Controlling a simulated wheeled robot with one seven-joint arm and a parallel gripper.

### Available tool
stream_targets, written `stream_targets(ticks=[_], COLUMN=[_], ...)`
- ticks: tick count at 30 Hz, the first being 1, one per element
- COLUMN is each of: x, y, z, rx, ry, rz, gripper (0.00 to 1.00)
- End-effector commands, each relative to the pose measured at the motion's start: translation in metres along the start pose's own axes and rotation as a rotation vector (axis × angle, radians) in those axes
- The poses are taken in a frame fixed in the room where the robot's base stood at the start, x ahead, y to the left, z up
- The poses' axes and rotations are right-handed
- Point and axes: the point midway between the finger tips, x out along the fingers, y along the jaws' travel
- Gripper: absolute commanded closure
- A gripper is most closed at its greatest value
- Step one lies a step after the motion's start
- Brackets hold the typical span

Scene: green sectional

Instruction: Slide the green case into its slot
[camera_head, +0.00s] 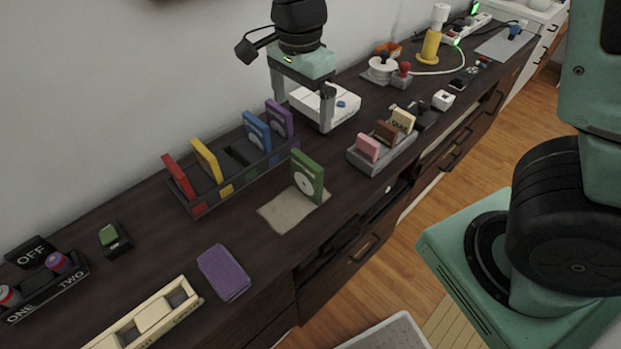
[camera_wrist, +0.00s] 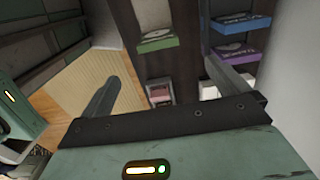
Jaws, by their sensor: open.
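The green case (camera_head: 308,178) stands upright on a beige mat (camera_head: 275,214) on the dark counter; it also shows in the wrist view (camera_wrist: 156,45). Left of it in the head view is a long dark rack (camera_head: 202,208) holding a red case (camera_head: 178,177), a yellow case (camera_head: 207,160), a blue case (camera_head: 256,131) and a purple case (camera_head: 279,119). The slot (camera_head: 239,155) between yellow and blue is empty. My gripper (camera_head: 302,98) is open and empty, pointing down behind the green case and right of the rack, apart from both.
A white box with a blue button (camera_head: 322,104) sits by my fingers. A grey holder (camera_head: 382,160) with pink, brown and cream pieces stands right of the green case. A purple pad (camera_head: 223,272) and a cream tray (camera_head: 148,318) lie nearer. The wall is close behind the rack.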

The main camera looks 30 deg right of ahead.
Motion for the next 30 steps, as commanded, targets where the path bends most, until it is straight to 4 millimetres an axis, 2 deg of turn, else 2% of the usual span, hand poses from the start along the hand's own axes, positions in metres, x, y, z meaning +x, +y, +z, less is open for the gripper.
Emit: stream_targets(ticks=[15,18,25,30], x=[0.099,0.111,0.126,0.151], y=[0.002,0.001,0.003,0.008], z=[-0.001,-0.001,-0.002,-0.005], rx=[0.004,0.003,0.001,0.004], ry=[0.001,0.0,0.0,-0.001], rz=[0.005,0.003,0.003,0.005], gripper=[0.0,0.0,0.0,0.0])
